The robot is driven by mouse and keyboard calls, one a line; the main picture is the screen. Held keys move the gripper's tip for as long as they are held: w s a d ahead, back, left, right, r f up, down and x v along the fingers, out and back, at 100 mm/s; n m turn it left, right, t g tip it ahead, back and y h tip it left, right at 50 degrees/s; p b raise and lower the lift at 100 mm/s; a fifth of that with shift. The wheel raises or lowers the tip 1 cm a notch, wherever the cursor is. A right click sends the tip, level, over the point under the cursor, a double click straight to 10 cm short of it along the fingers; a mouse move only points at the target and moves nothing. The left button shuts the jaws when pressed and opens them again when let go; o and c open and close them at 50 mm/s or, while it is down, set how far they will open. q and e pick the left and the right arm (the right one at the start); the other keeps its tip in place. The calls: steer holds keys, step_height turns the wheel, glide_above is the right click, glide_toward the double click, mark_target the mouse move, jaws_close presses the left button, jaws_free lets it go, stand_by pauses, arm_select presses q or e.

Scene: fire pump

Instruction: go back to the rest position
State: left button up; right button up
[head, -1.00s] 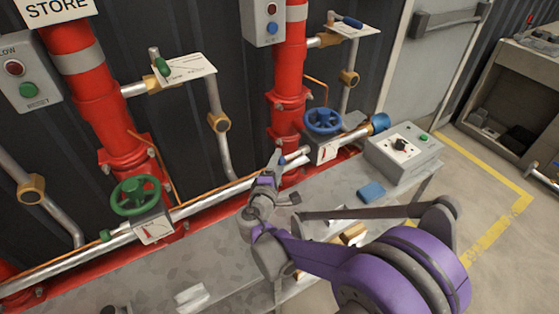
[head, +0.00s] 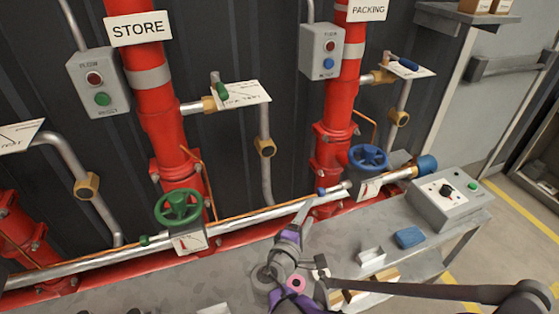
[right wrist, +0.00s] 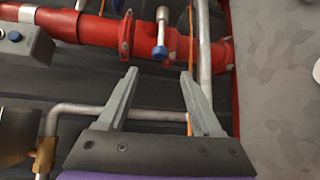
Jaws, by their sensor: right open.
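My right gripper (head: 306,208) is in front of the long silver pipe (head: 270,215), left of the blue handwheel (head: 368,158). In the right wrist view my right gripper (right wrist: 157,75) has its two grey fingers well apart, with nothing held between them. A lever with a blue end (right wrist: 160,50) shows just beyond the fingertips, against the red pipe (right wrist: 90,30). In the head view a small blue-ended lever (head: 325,191) sits close to the fingertips; whether they touch is unclear. I do not see my left gripper.
The grey bench (head: 130,295) runs below the pipes. On it are a grey control box (head: 450,200), a blue block (head: 409,238) and small pale blocks. A green handwheel (head: 178,208) stands at left. Red columns rise behind, and open floor (head: 515,225) lies at right.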

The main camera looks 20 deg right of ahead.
steer(key=s+d+f+m+g+y, duration=0.2)
steer(key=s+f+m+g, duration=0.1)
steer(key=s, duration=0.3)
steer(key=s+d+f+m+g+y, duration=0.2)
steer(key=s+f+m+g, duration=0.1)
steer(key=s, duration=0.3)
steer(key=s+a+f+m+g+y, duration=0.25)
steer(key=s+a+m+y, duration=0.3)
steer(key=s, duration=0.45)
arm_select(q)
step_height(320, 180, up, 14)
steer(key=w+p, duration=0.2)
steer(key=p, duration=1)
steer(key=shift+t+p, duration=0.3)
steer(key=shift+p, duration=0.05)
arm_select(e)
step_height(320, 180, up, 14)
steer(key=w+a+t+y, duration=0.1)
steer(key=shift+w+a, duration=0.4)
arm_select(q)
steer(key=shift+s, duration=0.1)
arm_select(e)
steer(key=shift+s+f+t, duration=0.1)
steer(key=shift+s+t, duration=0.1)
steer(key=shift+t, duration=0.05)
steer(key=shift+w, duration=0.1)
